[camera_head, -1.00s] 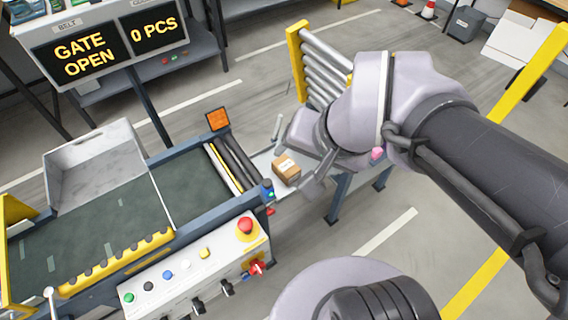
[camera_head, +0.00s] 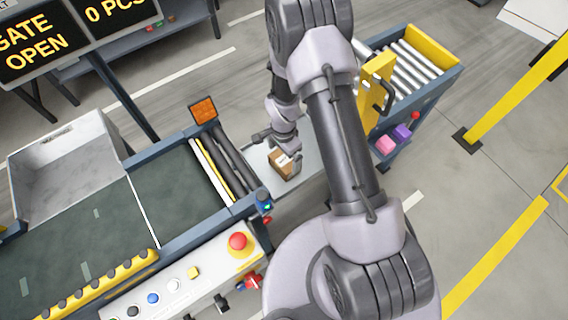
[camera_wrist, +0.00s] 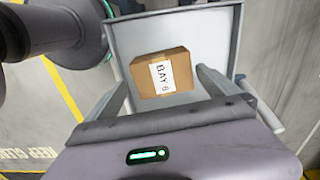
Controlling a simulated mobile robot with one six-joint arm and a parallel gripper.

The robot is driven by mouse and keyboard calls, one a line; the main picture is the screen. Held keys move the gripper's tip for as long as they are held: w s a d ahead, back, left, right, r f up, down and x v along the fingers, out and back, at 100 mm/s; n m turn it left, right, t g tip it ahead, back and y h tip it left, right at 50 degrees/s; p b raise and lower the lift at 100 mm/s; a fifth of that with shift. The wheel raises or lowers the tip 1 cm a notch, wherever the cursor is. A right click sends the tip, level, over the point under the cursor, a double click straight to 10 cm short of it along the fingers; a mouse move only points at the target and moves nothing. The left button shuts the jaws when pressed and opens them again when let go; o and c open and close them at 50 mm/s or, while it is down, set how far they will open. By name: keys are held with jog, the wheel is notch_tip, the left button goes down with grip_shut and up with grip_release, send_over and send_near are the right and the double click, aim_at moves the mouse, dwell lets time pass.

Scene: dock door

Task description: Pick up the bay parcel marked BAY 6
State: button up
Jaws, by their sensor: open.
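The brown cardboard parcel (camera_head: 279,161) sits on a pale grey tray-like surface (camera_head: 309,160) just right of the conveyor's roller end. In the wrist view the parcel (camera_wrist: 176,84) shows a white label reading BAY 6. My gripper (camera_head: 284,147) is right at the parcel in the head view and partly covers it. In the wrist view the fingers of my gripper (camera_wrist: 162,77) are apart, one on each side of the parcel in the picture. I cannot tell whether they touch it or how far down they reach.
The conveyor (camera_head: 85,230) with a control panel (camera_head: 190,280) lies to the left. A grey bin (camera_head: 60,160) stands by it.

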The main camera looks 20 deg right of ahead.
aim_at(284, 159)
jog(key=f+b, duration=0.1)
jog(key=f, duration=0.1)
jog(key=f+b, duration=0.1)
jog(key=f, duration=0.1)
jog(key=f+b, duration=0.1)
jog(key=f, duration=0.2)
jog(key=shift+w+d, duration=0.25)
jog(key=shift+w, duration=0.05)
jog(key=shift+r, duration=0.2)
jog(key=shift+c, duration=0.4)
jog(key=c, duration=1.2)
jog(key=shift+r, duration=0.1)
jog(key=shift+c, duration=0.2)
